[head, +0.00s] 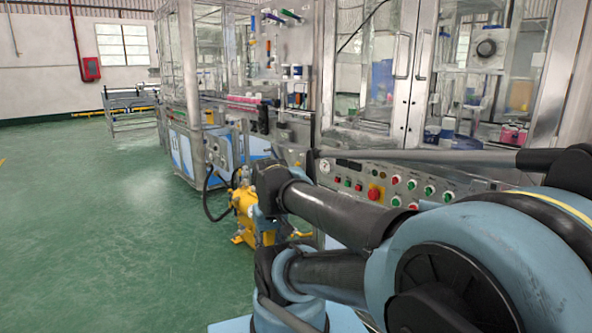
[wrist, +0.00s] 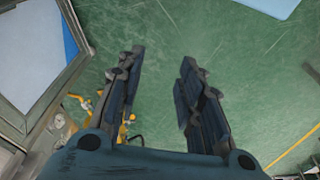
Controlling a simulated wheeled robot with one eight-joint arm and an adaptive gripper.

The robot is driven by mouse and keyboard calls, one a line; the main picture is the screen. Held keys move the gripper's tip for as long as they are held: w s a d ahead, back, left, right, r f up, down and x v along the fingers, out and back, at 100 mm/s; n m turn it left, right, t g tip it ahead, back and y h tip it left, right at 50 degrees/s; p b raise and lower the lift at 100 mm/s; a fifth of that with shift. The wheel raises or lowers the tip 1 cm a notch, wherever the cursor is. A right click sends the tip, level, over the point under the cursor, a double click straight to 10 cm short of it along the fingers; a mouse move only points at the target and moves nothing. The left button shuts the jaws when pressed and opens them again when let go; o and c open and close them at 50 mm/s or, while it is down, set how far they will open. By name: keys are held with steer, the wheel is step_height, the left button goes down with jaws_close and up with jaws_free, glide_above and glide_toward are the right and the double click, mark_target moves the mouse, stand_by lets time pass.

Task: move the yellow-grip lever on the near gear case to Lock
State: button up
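A yellow machine part (head: 244,201), which looks like the gear case, stands low beside the control panel in the head view, partly behind my arm. Small yellow pieces (wrist: 127,124) show beside and behind my left finger in the wrist view. I cannot make out which piece is the yellow-grip lever, nor its Lock mark. My gripper (wrist: 162,57) is open, its two fingers apart with only green floor seen between them. In the head view my arm hides the gripper's end.
A control panel (head: 350,180) with coloured buttons and a red knob runs along the machine on the right. A black hose (head: 208,197) loops left of the yellow part. Green floor (head: 110,230) is open to the left. A machine frame (wrist: 52,110) edges the wrist view's left.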

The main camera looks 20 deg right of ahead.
steer(key=w+d+r+n+h, duration=0.3)
steer(key=w+d, duration=0.1)
steer(key=w, duration=0.4)
steer(key=w+d+r+n+h, duration=0.2)
steer(key=w+d+r, duration=0.15)
steer(key=w, duration=0.55)
steer(key=w+d+r+n+h, duration=0.25)
steer(key=w+d, duration=0.25)
steer(key=w, duration=0.3)
steer(key=w+a+f+n+t+h, duration=0.1)
steer(key=w+f+n+t+h, duration=0.25)
steer(key=w, duration=0.75)
steer(key=w+f+n+t+h, duration=0.15)
steer(key=w+n+h, duration=0.4)
steer(key=w, duration=0.55)
steer(key=shift+m+g, duration=0.45)
steer(key=shift+g, duration=0.05)
steer(key=x, duration=1.7)
steer(key=shift+w+d, duration=0.2)
jaws_close()
